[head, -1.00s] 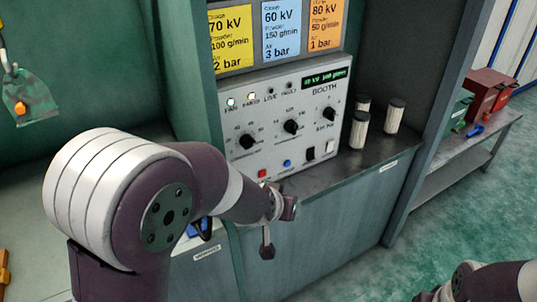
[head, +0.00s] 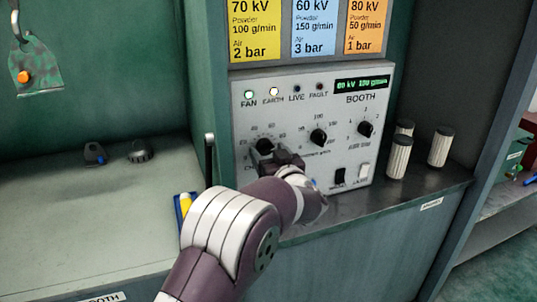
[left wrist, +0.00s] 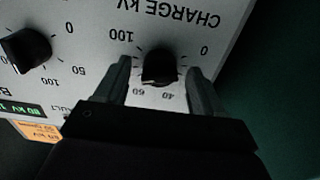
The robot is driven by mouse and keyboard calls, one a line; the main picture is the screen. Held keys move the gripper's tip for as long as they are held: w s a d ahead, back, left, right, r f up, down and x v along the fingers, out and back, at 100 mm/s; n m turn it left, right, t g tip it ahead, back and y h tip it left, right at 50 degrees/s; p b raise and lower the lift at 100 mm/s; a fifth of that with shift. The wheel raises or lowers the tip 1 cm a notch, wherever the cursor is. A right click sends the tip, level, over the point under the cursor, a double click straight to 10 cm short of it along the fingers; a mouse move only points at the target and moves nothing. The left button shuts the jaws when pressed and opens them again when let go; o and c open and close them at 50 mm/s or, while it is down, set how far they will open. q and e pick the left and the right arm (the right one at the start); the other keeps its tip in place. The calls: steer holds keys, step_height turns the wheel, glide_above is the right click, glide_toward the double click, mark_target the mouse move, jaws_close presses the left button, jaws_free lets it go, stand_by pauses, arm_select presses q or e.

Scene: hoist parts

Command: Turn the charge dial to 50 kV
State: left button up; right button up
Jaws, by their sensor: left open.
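The charge dial (head: 265,146) is a black knob at the left of the grey control panel (head: 345,102). In the left wrist view the dial (left wrist: 160,68) sits under an upside-down "CHARGE kV" label and scale. My left gripper (head: 276,158) is at the panel, partly covering this dial. In the left wrist view the left gripper (left wrist: 159,65) is open, with one finger on each side of the dial and visible gaps. The dial's exact setting cannot be read. The small green display (head: 362,84) shows a kV and g/min reading, its first digits unclear. My right gripper is out of view.
Two more black knobs (head: 318,137) (head: 365,129) are on the panel, with switches (head: 339,177) below. White cylinders (head: 399,156) stand on the ledge at right. Coloured setting cards (head: 314,27) hang above. The booth floor (head: 80,220) at left is mostly clear.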

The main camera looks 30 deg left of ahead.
arm_select(q)
steer(key=shift+w+a, duration=0.25)
steer(key=shift+a, duration=0.05)
steer(key=shift+c, duration=0.4)
steer(key=c, duration=1)
